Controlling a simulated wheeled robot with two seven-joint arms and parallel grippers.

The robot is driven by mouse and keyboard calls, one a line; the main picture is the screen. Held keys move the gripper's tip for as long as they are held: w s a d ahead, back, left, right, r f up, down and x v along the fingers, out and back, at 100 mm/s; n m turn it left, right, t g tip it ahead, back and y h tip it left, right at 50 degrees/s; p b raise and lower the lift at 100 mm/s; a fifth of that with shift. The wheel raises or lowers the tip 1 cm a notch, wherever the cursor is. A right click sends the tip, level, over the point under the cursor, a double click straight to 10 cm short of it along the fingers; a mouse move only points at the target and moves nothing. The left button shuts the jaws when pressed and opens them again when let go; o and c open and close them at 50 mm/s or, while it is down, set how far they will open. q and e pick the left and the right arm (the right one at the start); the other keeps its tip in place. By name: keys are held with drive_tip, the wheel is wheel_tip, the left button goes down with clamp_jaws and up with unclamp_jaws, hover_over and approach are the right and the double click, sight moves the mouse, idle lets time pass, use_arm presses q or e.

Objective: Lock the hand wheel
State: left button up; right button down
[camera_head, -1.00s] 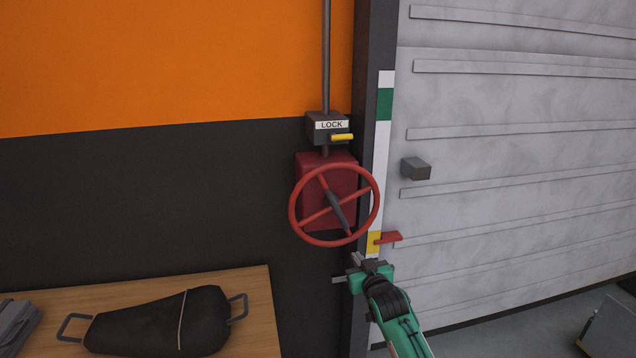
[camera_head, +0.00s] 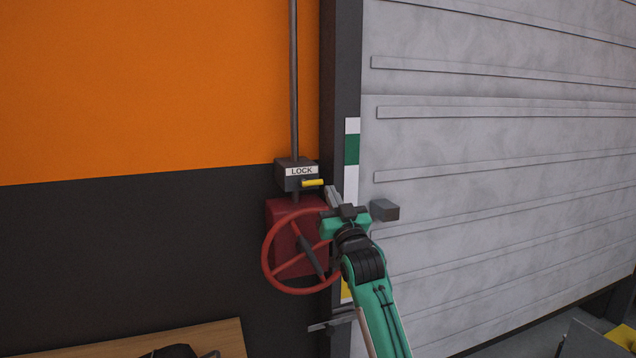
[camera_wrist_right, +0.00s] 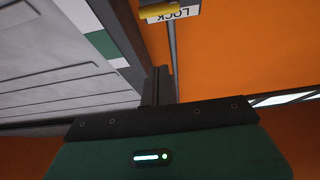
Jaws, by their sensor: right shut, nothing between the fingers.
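The red hand wheel (camera_head: 267,262) is mounted on a red box (camera_head: 283,212) on the dark wall. Above it is a dark lock box (camera_head: 290,179) labelled LOCK. A yellow lever (camera_head: 313,183) sticks out from it to the right, roughly level. The lever also shows at the top of the right wrist view (camera_wrist_right: 160,10), beside the upside-down label. My right gripper (camera_head: 332,196) is shut and empty, just below and right of the lever, apparently apart from it. Its green body covers the wheel's upper right rim. My left gripper is out of view.
A dark door post and a grey shutter door (camera_head: 480,190) stand at the right. A dark block (camera_head: 385,210) juts from the door, close to my gripper. A grey bracket (camera_head: 330,323) sits below the wheel. A wooden table (camera_head: 225,338) is at lower left.

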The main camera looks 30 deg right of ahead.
wheel_tip(320, 180, up, 6)
drive_tip(key=p, duration=0.6)
hover_over(312, 183)
drive_tip(key=s, duration=0.3)
drive_tip(key=f, duration=0.2)
drive_tip(key=d+f, duration=0.1)
drive_tip(key=shift+w+f+p, duration=0.2)
drive_tip(key=shift+w+p, duration=0.2)
drive_tip(key=shift+f, duration=0.6)
drive_tip(key=shift+w+f, duration=0.1)
drive_tip(key=shift+f, duration=0.1)
